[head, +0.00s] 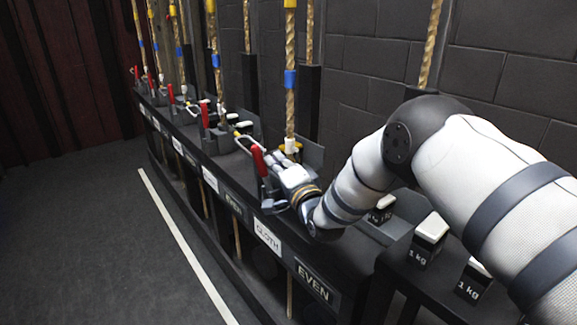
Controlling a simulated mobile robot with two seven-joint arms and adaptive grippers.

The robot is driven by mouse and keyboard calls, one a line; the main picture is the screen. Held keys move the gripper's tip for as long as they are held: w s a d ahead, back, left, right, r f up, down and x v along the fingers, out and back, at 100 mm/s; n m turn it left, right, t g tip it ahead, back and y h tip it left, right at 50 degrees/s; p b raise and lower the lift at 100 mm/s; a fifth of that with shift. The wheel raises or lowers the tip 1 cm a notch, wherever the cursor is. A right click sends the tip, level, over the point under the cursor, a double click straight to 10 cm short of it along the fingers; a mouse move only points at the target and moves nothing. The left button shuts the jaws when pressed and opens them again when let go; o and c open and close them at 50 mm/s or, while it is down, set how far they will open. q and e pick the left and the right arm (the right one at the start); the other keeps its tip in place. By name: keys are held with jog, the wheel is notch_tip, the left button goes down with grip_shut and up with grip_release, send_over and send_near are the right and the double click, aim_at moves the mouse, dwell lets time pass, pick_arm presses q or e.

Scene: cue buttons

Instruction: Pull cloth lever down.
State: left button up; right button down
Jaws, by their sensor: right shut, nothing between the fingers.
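The cloth lever (258,160) has a red handle. It stands upright, tilted a little, on the black rail above the white label reading CLOTH (267,238). A rope with blue and yellow bands (290,100) hangs just behind it. My right gripper (270,196) is at the lever's lower part, close against its right side in the picture. The gripper is shut with nothing between its fingers. The fingertips are small and dark here, so I cannot tell whether they touch the lever. My left gripper is not in view.
More red levers (205,114) and ropes line the rail to the far left. A label reading EVEN (313,281) is at the near end. Black 1 kg weights (430,240) stand on the right. A dark brick wall (510,90) rises behind. The floor at left (80,230) is clear.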

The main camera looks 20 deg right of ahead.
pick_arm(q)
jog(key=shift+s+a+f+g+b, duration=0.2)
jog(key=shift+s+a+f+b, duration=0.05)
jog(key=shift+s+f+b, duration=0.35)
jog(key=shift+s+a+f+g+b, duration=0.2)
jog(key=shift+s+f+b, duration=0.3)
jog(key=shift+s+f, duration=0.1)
pick_arm(e)
jog(key=s+a+f+n+t+y, duration=0.1)
jog(key=s+a+f+n+y, duration=0.2)
jog(key=a+f+n, duration=0.3)
jog(key=shift+a+f+n, duration=0.35)
jog(key=shift+a+n, duration=1.15)
jog(key=shift+n, duration=2.1)
jog(key=shift+s, duration=0.1)
jog(key=shift+f, duration=0.1)
